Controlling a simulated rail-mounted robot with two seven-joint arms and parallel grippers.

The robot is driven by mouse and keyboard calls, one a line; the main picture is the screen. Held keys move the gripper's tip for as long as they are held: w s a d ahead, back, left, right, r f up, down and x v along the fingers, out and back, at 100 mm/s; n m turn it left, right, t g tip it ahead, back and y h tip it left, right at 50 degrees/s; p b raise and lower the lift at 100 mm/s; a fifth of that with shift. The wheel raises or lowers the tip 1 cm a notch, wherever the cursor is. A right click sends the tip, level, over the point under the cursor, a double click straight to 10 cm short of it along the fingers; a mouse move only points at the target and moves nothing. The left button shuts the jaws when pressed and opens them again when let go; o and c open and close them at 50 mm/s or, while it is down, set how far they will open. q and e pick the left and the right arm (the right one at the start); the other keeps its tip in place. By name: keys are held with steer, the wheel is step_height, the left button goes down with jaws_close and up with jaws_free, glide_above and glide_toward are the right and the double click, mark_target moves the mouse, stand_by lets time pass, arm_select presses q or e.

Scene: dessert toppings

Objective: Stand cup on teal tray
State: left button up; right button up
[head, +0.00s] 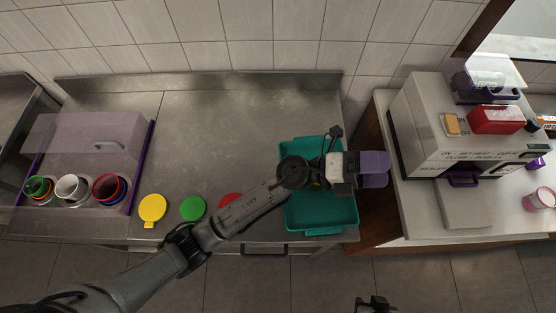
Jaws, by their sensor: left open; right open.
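The teal tray (345,212) lies at the right end of the steel counter, partly hidden by my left arm. My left gripper (385,169), with purple fingers, is over the tray's right edge, pointing right; it is open, and no cup shows in it. Stacked cups stand in the bin at the left: green (35,187), white (69,187) and dark red (106,186). A pink cup (541,198) stands at the far right. Only a dark part of my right gripper (375,303) shows at the bottom edge, away from everything; it is open.
A clear cover (85,135) is over the bin. Yellow (152,208), green (193,208) and red (230,200) lids line the counter front. A white machine (440,130) with a red box (497,120) stands right of the tray. The middle counter is clear.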

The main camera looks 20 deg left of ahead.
arm_select(q)
steer(key=a+f+n+t+y, duration=0.3)
steer(key=a+n+t+y, duration=0.2)
steer(key=a+n+y, duration=0.3)
steer(key=w+a+f+n+t+y, duration=0.1)
steer(key=a+f+n+t+y, duration=0.5)
steer(key=n, duration=0.5)
steer(key=a+f+n+t+y, duration=0.1)
steer(key=a+n+t+y, duration=0.2)
steer(key=a+n+y, duration=0.45)
steer(key=s+a+f+n+g, duration=0.2)
steer(key=s+f, duration=0.1)
steer(key=s+a+f+n+g, duration=0.2)
steer(key=s+a+f+g, duration=0.1)
steer(key=s+f, duration=0.1)
steer(key=s+a+f+n+g+y, duration=0.1)
steer(key=s+a+f+n+g, duration=0.1)
steer(key=s+a+f, duration=0.1)
steer(key=shift+s+a+f+g, duration=0.1)
steer(key=shift+s+f+g, duration=0.2)
steer(key=shift+s+f, duration=0.1)
steer(key=s+a+f+g, duration=0.1)
steer(key=s+f+g, duration=0.1)
steer(key=s, duration=0.5)
steer(key=s+a+f+g+h, duration=0.1)
steer(key=s+f+g, duration=0.1)
steer(key=s+g, duration=0.3)
steer(key=shift+s+f+n, duration=0.15)
steer(key=shift+s+n, duration=0.2)
steer(key=shift+s, duration=0.5)
